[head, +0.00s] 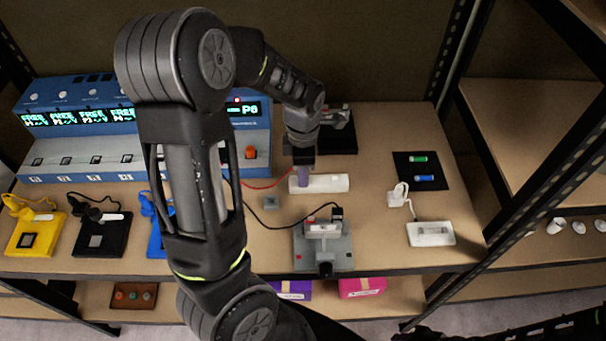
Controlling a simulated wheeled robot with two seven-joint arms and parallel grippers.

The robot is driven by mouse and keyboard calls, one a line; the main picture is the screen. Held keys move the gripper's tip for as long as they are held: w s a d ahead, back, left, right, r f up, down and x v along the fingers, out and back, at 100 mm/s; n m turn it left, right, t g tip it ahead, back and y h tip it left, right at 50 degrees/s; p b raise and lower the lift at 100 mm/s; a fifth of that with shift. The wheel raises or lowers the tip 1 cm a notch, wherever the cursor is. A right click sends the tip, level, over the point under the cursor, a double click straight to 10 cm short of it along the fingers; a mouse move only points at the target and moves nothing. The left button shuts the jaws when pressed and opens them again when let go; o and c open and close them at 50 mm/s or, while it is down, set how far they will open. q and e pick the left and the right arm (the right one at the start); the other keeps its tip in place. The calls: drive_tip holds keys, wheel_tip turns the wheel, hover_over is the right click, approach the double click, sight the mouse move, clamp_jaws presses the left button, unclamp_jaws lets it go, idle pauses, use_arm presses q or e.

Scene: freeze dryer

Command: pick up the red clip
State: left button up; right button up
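A red lead (262,185) runs from behind my arm up to the gripper. The red clip itself is not clearly visible; the gripper seems to cover that end of the lead. A black lead (268,224) runs to a black clip (336,212) on a grey fixture (340,250). My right gripper is not in view.
A blue instrument (75,150) with lit displays stands at the back left. Yellow (20,249) and black (115,246) fixtures stand at the left front. A black mat (437,168) with green and blue cells and a white fixture (445,240) lie right. Shelf posts bound the bench.

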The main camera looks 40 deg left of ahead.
use_arm(q)
clamp_jaws()
drive_tip(key=shift+r, duration=0.1)
idle(0.3)
wheel_tip(320, 180, up, 10)
drive_tip(key=shift+f, duration=0.1)
idle(0.3)
idle(0.5)
wheel_tip(320, 180, up, 2)
drive_tip(key=shift+r+p, duration=0.2)
drive_tip(key=shift+p, duration=0.7)
